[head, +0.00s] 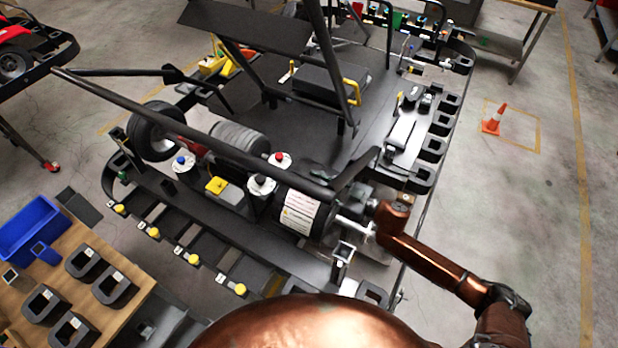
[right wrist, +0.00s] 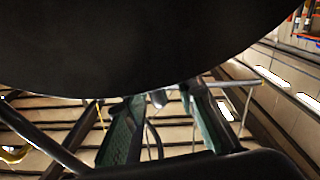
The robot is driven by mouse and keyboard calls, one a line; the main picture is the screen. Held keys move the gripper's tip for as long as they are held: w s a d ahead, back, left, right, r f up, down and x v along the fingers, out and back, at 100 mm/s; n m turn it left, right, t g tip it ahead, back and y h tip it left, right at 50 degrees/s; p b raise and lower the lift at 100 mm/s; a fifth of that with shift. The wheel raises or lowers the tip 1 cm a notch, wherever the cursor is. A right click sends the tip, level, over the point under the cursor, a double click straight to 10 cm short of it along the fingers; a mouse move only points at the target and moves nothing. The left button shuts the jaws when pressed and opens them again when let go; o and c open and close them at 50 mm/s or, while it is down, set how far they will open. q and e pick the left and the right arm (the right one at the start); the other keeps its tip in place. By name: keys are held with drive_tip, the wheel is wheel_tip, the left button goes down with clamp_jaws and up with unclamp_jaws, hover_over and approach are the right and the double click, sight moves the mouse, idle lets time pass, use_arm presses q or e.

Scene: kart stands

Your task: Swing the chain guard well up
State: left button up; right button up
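My right arm comes in from the lower right in the head view, and my right gripper (head: 350,180) is at the right end of the stand, by the end of a long black tube (head: 215,140). Dark parts overlap there, so I cannot clearly separate the chain guard from the fingers. In the right wrist view my right gripper (right wrist: 165,108) has its two greenish fingers apart, with no thing clearly held between them. A large dark rounded surface (right wrist: 150,45) fills the top of that view; I cannot tell whether it is the guard. My left gripper is not in view.
The kart stand carries a tyre (head: 155,132), a white-labelled cylinder (head: 300,210) and black tubes close around the gripper. A wooden bench (head: 130,262) with black holders and a blue bin (head: 32,228) is at lower left. An orange cone (head: 494,118) stands on open floor at right.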

drive_tip(key=shift+x, duration=1)
drive_tip(key=shift+c, duration=0.2)
clamp_jaws()
